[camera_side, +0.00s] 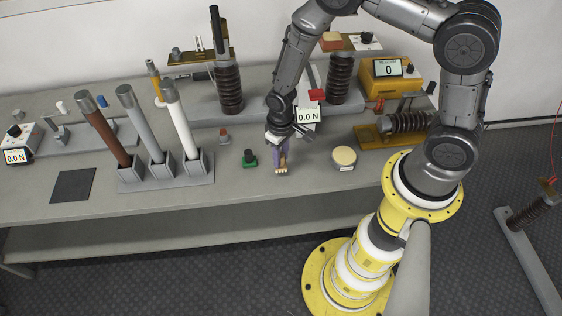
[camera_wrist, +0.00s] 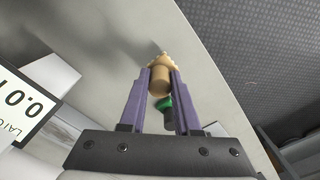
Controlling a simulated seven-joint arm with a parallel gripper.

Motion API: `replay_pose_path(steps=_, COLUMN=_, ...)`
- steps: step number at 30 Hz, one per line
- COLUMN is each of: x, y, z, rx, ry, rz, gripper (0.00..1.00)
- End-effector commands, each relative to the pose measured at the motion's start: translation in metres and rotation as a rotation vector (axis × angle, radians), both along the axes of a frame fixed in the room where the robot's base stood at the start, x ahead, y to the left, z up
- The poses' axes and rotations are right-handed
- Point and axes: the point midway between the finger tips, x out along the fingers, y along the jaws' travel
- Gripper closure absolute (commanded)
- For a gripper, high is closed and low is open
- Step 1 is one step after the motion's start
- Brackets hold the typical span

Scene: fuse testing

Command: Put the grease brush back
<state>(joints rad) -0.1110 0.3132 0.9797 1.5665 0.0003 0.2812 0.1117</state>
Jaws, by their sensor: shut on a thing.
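My gripper (camera_side: 281,158) points down over the front part of the bench, its purple fingers shut on a tan piece that I take for the grease brush (camera_side: 282,171). In the wrist view the brush (camera_wrist: 160,80) is a light wooden cylinder between the fingertips (camera_wrist: 162,74), with a paler, ragged end beyond them. I cannot tell whether its lower end touches the bench. A small green block with a dark top (camera_side: 249,158) stands to the left of the gripper; part of a green thing (camera_wrist: 166,103) also shows between the fingers in the wrist view.
A round cream-topped tin (camera_side: 344,157) stands to the right of my gripper. A rack with three fuse tubes (camera_side: 165,180) stands to the left. The bench front edge is close; bare bench lies between rack and green block.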

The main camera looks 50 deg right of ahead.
Motion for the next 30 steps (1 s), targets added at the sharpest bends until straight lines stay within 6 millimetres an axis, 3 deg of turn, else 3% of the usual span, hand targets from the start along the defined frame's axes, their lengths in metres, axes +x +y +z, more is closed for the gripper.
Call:
replay_pose_path(steps=6, x=0.0, y=0.0, z=-0.028, rx=0.0, ry=0.003, rz=0.0, gripper=1.0)
replay_pose_path(steps=20, x=0.0, y=0.0, z=-0.035, rx=0.0, ry=0.002, rz=0.0, gripper=1.0)
replay_pose_path(steps=21, x=0.0, y=0.0, z=-0.034, rx=0.0, ry=0.001, rz=0.0, gripper=0.62)
replay_pose_path(steps=25, x=0.0, y=0.0, z=-0.034, rx=0.0, ry=0.001, rz=0.0, gripper=0.39)
replay_pose_path(steps=30, x=0.0, y=0.0, z=-0.034, rx=0.0, ry=0.001, rz=0.0, gripper=0.39)
